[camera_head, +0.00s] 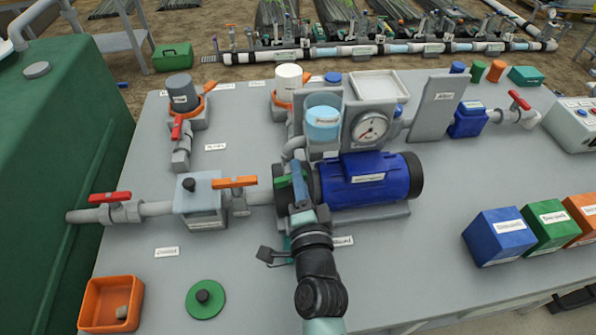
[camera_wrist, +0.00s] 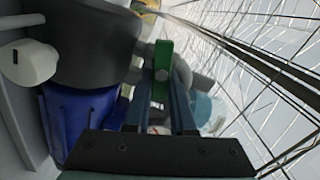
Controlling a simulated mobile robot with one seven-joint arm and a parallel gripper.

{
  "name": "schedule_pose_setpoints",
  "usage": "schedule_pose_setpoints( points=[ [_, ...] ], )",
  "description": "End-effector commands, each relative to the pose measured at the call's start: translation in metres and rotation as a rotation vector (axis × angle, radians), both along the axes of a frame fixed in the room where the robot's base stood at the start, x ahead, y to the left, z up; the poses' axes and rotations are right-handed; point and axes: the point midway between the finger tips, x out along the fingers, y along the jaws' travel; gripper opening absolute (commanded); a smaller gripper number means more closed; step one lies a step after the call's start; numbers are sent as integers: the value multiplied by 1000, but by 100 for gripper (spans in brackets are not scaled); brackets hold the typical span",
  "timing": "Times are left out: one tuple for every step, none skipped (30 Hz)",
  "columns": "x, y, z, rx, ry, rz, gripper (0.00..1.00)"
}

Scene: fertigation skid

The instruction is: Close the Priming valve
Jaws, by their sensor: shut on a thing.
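My gripper (camera_head: 298,180) reaches over the front of the blue pump (camera_head: 375,182), at its left end. In the wrist view the gripper (camera_wrist: 170,88) has its two blue-grey fingers closed around a green valve handle (camera_wrist: 163,62). In the head view the fingers and arm hide most of this handle; a little green shows beside them. I cannot read a label that names it as the Priming valve. The clear blue-tinted pot (camera_head: 323,122) stands just behind the gripper.
An orange-handled valve (camera_head: 235,182) and a red-handled valve (camera_head: 109,197) sit on the pipe at left. A pressure gauge (camera_head: 370,128) stands behind the pump. An orange bin (camera_head: 94,312) and green disc (camera_head: 205,299) lie at front left. Bare bench (camera_head: 420,270) is at front right.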

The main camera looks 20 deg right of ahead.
Motion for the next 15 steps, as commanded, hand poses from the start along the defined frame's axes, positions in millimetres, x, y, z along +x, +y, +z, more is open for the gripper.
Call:
schedule_pose_setpoints(
  points=[
    [0,0,-1,38,-8,-1,0],
    [0,0,-2,60,-14,-1,0],
    [0,0,-2,89,-23,-1,0],
    [0,-1,-3,109,-28,-1,0],
    [0,-1,-3,129,-34,-1,0],
    [-1,-1,-3,152,-42,-1,0],
    [-1,-1,-4,170,-47,-1,0],
    [0,-1,-4,186,-51,-1,0],
    [0,-1,-4,205,-57,-1,0],
    [0,-1,-5,219,-61,0,0],
    [-1,-1,-5,232,-64,0,0],
    [-1,-1,-5,247,-68,0,0],
    [-1,-1,-5,256,-71,0,0],
    [0,-1,-6,266,-73,0,0],
    [0,-1,-6,277,-76,0,0]
  ],
)
